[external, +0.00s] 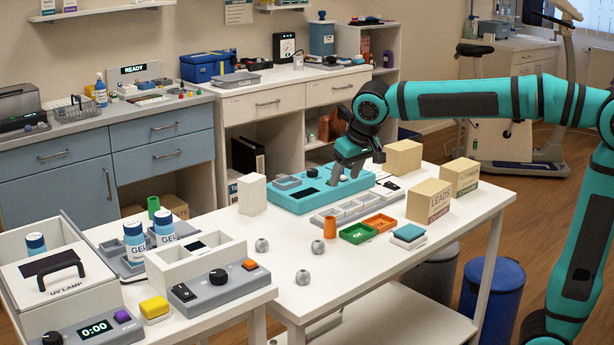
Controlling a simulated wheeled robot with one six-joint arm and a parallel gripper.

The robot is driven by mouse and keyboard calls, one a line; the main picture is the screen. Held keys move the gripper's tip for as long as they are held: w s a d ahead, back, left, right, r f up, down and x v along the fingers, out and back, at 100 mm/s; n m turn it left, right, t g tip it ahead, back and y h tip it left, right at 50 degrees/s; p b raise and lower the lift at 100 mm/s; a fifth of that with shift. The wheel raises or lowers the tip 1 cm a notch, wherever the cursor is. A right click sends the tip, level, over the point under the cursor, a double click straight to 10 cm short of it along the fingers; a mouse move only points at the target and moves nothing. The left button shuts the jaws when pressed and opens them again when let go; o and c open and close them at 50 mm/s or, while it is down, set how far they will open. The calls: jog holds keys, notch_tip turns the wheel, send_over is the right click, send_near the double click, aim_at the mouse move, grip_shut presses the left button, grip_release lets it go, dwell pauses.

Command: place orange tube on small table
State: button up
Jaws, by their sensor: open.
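A small upright orange tube (330,227) stands on the white table (395,270) in front of me, left of a green tray. Another white table (222,308) adjoins it at the lower left and is partly cut off by the picture edge; I cannot tell for certain which is the small table. My gripper (346,176) is open and points down over the teal device at the back of the middle table, behind the orange tube and apart from it. Nothing shows between its fingers. Whether the fingers touch the device is unclear.
Cardboard boxes (429,201) stand at right. The left table holds gel bottles (134,241), a white box and control units. The middle table's front is mostly clear.

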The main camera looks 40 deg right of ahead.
send_over(330, 220)
jog(key=s+a, duration=0.1)
jog(key=s, duration=0.1)
jog(key=f, duration=1)
jog(key=shift+s+f, duration=0.1)
jog(key=shift+s, duration=0.1)
jog(key=shift+s+x, duration=0.1)
jog(key=shift+x, duration=1.2)
jog(key=shift+s+x, duration=0.15)
jog(key=shift+x, duration=1.2)
jog(key=shift+d+f, duration=0.1)
jog(key=shift+d, duration=0.05)
jog(key=c, duration=1)
jog(key=shift+c, duration=0.7)
